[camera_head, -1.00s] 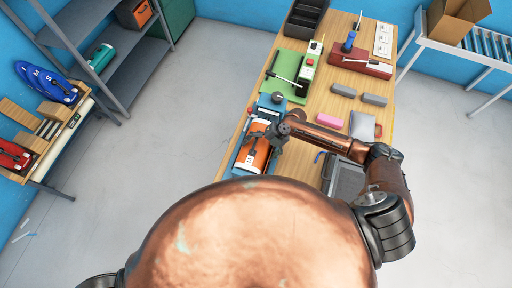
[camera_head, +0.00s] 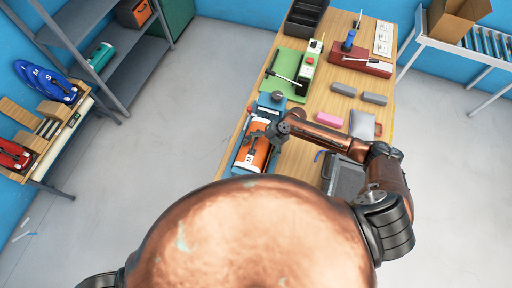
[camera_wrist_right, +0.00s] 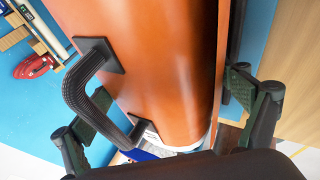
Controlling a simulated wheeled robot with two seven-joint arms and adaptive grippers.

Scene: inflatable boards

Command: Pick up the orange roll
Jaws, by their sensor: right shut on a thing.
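The orange roll (camera_head: 257,153) lies over a blue holder (camera_head: 239,165) at the left edge of the wooden table. My right gripper (camera_head: 264,134) is at its far end, shut on it. In the right wrist view the orange roll (camera_wrist_right: 170,55) fills the middle, with its black handle (camera_wrist_right: 85,85) on the left. The fingers of my right gripper (camera_wrist_right: 172,108) stand on either side of it. I cannot tell whether the roll touches the holder. My left gripper is not in view.
A green mat (camera_head: 286,78), a pink block (camera_head: 329,119), grey blocks (camera_head: 374,99) and a red case (camera_head: 362,65) lie on the wooden table (camera_head: 318,82). A dark grey crate (camera_head: 346,179) stands right of the roll. Open floor lies to the left.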

